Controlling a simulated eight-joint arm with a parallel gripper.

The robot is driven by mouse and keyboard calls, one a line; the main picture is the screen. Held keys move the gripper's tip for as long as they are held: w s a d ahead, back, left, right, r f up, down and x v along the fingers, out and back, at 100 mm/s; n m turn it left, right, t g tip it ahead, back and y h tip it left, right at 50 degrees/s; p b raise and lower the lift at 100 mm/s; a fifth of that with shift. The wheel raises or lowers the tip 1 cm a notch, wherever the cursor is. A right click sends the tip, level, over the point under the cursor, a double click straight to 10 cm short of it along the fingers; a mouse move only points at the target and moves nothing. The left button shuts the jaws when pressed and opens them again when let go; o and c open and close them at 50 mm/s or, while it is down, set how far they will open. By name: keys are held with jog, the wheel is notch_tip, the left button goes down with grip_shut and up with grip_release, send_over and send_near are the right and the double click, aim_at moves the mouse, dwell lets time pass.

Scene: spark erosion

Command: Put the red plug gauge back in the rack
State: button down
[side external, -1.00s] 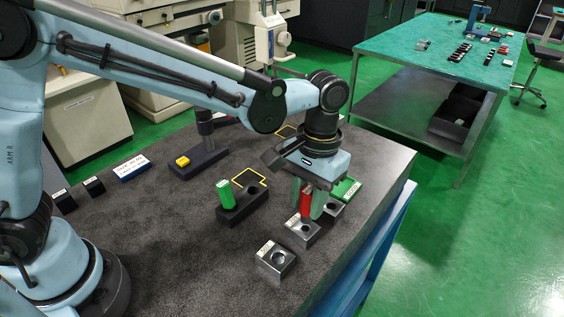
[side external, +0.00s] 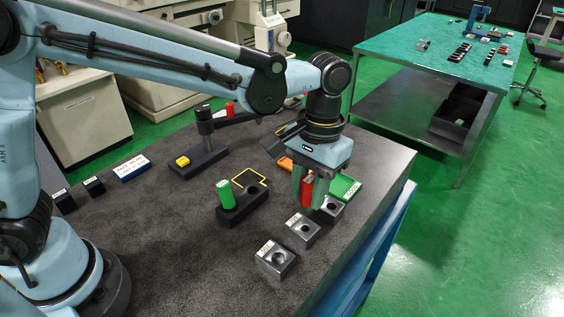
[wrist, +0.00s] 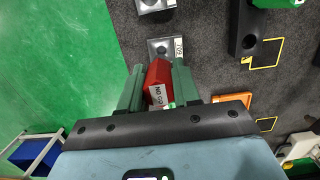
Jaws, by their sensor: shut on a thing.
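My gripper (side external: 309,199) is shut on the red plug gauge (side external: 307,187) and holds it upright above the steel blocks. In the wrist view the red gauge (wrist: 158,74) sits between the green fingers (wrist: 157,84), with a white "NO GO" label; its lower end is hidden. The black rack (side external: 246,208) stands to the left of my gripper. It holds a green plug gauge (side external: 226,194) upright in one hole. Its other hole shows empty in the wrist view, on the black rack (wrist: 241,20).
Bored steel blocks stand near the table edge: front (side external: 275,262), middle (side external: 302,230) and far (side external: 331,208). A green labelled block (side external: 345,187) and an orange piece (side external: 285,163) lie behind my gripper. A dark stand (side external: 204,150) with a yellow piece (side external: 183,161) is farther left.

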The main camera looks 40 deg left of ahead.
jog(key=shift+a, duration=0.1)
jog(key=a+r, duration=0.2)
jog(key=a, duration=1.2)
jog(key=shift+w+a+f, duration=0.1)
jog(key=shift+w+f, duration=0.1)
jog(key=shift+f, duration=1.35)
jog(key=shift+w+a+f, duration=0.1)
jog(key=shift+w+f, duration=0.1)
jog(key=shift+f, duration=1.35)
jog(key=shift+f, duration=1.2)
jog(key=c, duration=0.7)
grip_release()
jog(key=shift+c, duration=0.2)
notch_tip(320, 180, up, 12)
jog(key=w, duration=0.1)
jog(key=shift+w, duration=0.25)
